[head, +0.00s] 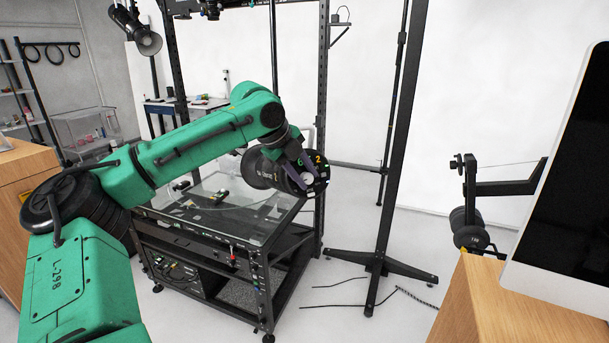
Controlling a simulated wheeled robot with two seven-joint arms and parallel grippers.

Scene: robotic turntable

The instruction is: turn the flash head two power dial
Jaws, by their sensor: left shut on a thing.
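The flash head two (263,172) is a dark cylinder beside the frame of the turntable rig. Its round rear panel carries a yellow "2" and small coloured marks, and faces right toward me. My left arm, green with black joints, reaches in from the left. My left gripper (307,168) is at this rear panel, its purple-grey fingers shut on the power dial. The dial itself is mostly hidden by the fingers, and its setting is too small to read. My right gripper is not in view.
The glass-topped turntable cart (225,215) stands under the flash head. A black upright stand (392,150) with floor feet is to its right. A wooden desk with a monitor (570,190) fills the right edge. Cables lie on the open floor between.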

